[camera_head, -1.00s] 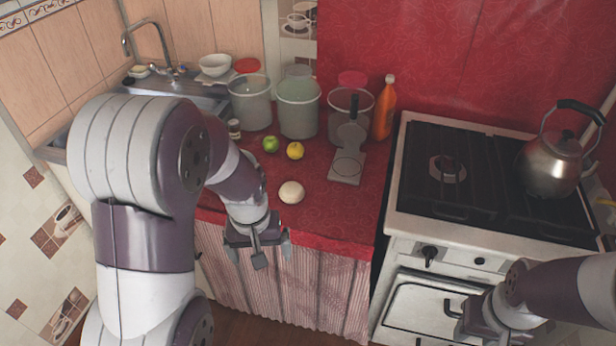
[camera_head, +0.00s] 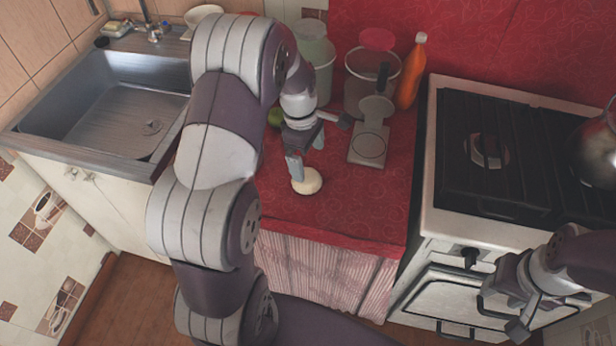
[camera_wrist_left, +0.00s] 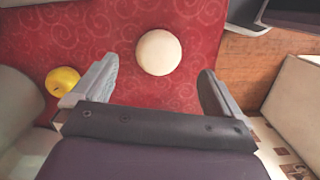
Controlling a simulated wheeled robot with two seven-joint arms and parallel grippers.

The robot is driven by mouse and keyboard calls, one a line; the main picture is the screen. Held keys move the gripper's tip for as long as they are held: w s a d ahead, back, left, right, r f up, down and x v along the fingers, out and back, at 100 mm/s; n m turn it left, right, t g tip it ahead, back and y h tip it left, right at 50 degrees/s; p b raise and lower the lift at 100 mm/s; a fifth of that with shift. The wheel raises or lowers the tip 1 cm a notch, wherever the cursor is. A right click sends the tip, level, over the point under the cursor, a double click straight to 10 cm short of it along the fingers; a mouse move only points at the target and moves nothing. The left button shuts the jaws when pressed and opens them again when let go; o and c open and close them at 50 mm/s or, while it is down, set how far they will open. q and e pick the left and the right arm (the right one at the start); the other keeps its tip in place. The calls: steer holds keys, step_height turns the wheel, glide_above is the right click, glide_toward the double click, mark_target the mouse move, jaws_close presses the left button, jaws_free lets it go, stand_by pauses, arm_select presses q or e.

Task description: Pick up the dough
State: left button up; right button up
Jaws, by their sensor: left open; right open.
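The dough (camera_head: 308,183) is a pale round ball on the red counter cloth, near the front edge. It also shows in the left wrist view (camera_wrist_left: 158,52), ahead of and between the two fingers. My left gripper (camera_head: 306,158) is open above the dough, pointing down; one finger overlaps the dough's far side in the head view. In the left wrist view nothing is between the fingers themselves; whether they touch the dough cannot be told. My right gripper (camera_head: 500,308) is open and empty in front of the stove.
A lemon (camera_wrist_left: 62,81) lies close to one left finger. A green apple (camera_head: 275,117) is partly hidden behind my left arm. A grey scale-like device (camera_head: 369,146), tubs and an orange bottle (camera_head: 411,72) stand behind. The stove (camera_head: 430,190) is right, the sink (camera_head: 110,105) left.

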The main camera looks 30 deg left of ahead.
mark_target(308, 181)
arm_select(q)
steer(key=f, duration=0.3)
steer(key=shift+w, duration=0.25)
steer(key=f, duration=0.5)
steer(key=shift+s+a+f, duration=0.1)
steer(key=shift+s+a, duration=0.05)
steer(key=shift+s, duration=0.1)
steer(key=shift+c, duration=0.7)
steer(key=c, duration=0.9)
